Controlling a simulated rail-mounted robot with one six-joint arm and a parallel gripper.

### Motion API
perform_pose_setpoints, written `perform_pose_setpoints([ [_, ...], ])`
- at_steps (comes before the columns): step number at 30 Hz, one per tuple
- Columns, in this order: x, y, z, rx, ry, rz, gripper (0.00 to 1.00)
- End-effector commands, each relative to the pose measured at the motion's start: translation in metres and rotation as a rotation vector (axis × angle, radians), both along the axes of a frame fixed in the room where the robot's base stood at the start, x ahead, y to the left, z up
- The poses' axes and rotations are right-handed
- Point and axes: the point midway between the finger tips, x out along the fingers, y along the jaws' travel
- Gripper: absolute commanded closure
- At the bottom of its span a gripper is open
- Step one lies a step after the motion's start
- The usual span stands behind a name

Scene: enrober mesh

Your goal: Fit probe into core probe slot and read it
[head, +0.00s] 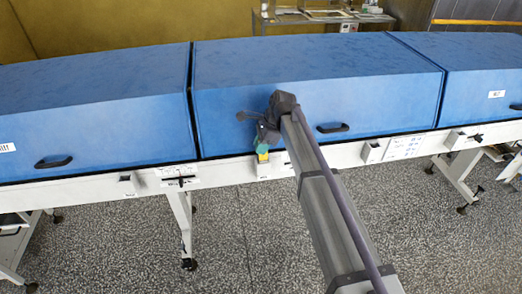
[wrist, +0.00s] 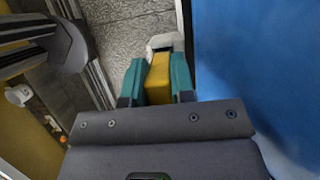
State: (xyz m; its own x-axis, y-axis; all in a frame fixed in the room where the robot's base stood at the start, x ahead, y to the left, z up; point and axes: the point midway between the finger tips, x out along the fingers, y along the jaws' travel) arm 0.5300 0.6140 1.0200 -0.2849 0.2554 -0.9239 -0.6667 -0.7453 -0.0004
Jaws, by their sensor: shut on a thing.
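My gripper (head: 261,148) is at the white rail below the middle blue hood. Its teal fingers are shut on a yellow block-shaped piece, the probe (wrist: 158,78), which also shows as a small yellow patch in the head view (head: 263,158). In the wrist view, a pale white fitting (wrist: 165,41) lies just past the probe's far end. The probe's tip is hidden. I cannot tell whether the probe sits in that fitting or only lines up with it. I cannot tell which fitting is the core probe slot.
A small white box (head: 127,185) is on the rail at left, and another (head: 372,152) at right beside a label sheet (head: 404,146). Blue hoods (head: 320,80) with black handles (head: 332,128) rise behind the rail. The speckled floor in front is mostly free.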

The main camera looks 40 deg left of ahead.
Motion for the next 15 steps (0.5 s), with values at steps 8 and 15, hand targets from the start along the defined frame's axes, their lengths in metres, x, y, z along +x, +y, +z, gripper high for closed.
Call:
perform_pose_setpoints([
  [8,-0.0001,0.0001,-0.0020,0.000,0.000,0.000,0.70],
  [15,0.0000,0.0000,-0.0019,0.000,0.000,0.000,0.52],
])
